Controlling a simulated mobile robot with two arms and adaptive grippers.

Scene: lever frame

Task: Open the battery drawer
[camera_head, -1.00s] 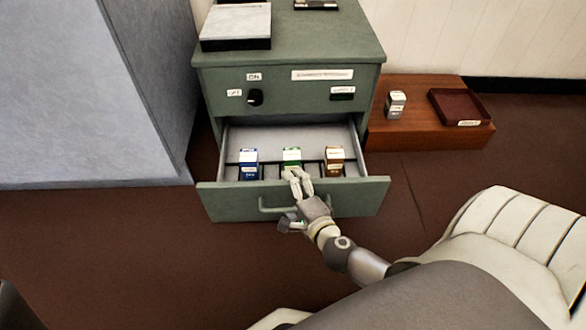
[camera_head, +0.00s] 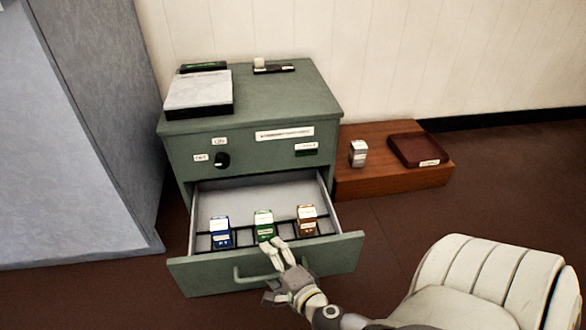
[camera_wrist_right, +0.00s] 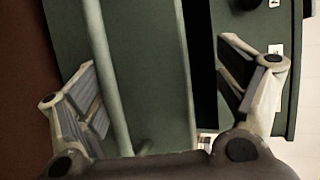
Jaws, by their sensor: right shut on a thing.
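The battery drawer (camera_head: 340,256) of the green cabinet (camera_head: 255,150) stands well out, its interior showing. My right gripper (camera_head: 274,270) straddles the drawer front, with fingers over its top edge and the opposing finger in front. In the right wrist view the jaws (camera_wrist_right: 160,85) lie either side of the drawer front (camera_wrist_right: 155,60) and its bar handle (camera_wrist_right: 106,70). The handle also shows in the head view (camera_head: 240,278). A blue block (camera_head: 220,232), a green block (camera_head: 264,225) and a brown block (camera_head: 307,220) stand in the drawer. My left gripper is not in view.
A dark knob (camera_head: 221,160) sits on the cabinet face. A pale flat box (camera_head: 199,92) lies on top. To the right, a low wooden platform (camera_head: 385,179) bears a grey block (camera_head: 358,153) and a dark red tray (camera_head: 417,150). A large grey body stands left.

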